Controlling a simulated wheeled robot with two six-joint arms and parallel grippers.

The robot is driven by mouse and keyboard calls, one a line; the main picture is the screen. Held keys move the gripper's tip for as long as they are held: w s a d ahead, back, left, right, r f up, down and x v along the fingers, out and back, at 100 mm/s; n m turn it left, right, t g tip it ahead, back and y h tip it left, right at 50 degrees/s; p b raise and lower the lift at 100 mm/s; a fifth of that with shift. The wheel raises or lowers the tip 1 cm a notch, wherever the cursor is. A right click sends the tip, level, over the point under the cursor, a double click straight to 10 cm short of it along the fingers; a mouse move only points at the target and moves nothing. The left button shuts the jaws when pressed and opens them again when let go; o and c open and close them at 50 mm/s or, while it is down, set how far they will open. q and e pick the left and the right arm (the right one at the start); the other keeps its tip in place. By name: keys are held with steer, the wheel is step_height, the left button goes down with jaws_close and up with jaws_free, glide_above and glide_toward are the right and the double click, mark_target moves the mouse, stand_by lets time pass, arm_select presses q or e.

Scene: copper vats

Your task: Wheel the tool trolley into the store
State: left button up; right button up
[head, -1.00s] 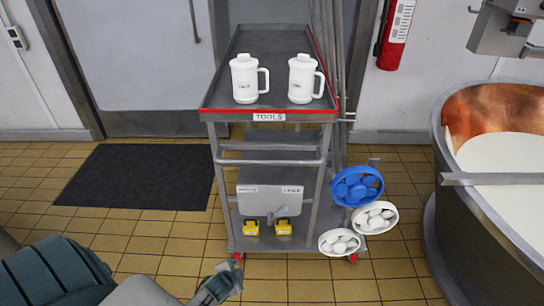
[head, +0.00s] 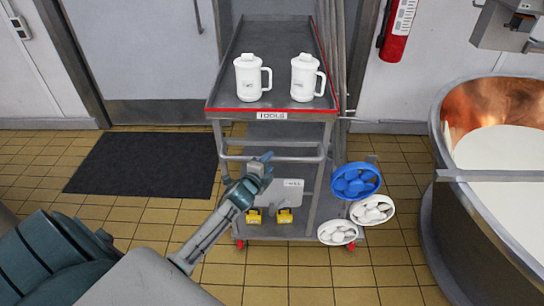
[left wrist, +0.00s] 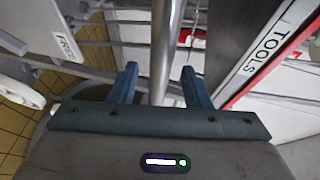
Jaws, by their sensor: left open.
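The grey metal tool trolley (head: 275,58) stands in the middle of the head view, with a red front edge and a TOOLS label (head: 271,116). Its horizontal push bar (head: 300,158) runs across the front below the top tray. My left gripper (head: 264,160) is in front of that bar in the head view. In the left wrist view, the open fingers (left wrist: 159,85) have a grey bar (left wrist: 165,45) between them, not gripped. The TOOLS label also shows there at the right (left wrist: 268,51). My right gripper is not in view.
Two white jugs (head: 251,78) stand on the top tray. Blue and white discs (head: 356,181) hang at the trolley's right side. Yellow items (head: 285,216) sit on the lower shelf. A copper vat (head: 470,215) stands right; a dark mat (head: 145,165) lies left before a grey door (head: 150,50).

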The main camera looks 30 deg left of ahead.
mark_target(270, 161)
arm_select(q)
steer(key=shift+x, duration=1.7)
jaws_close()
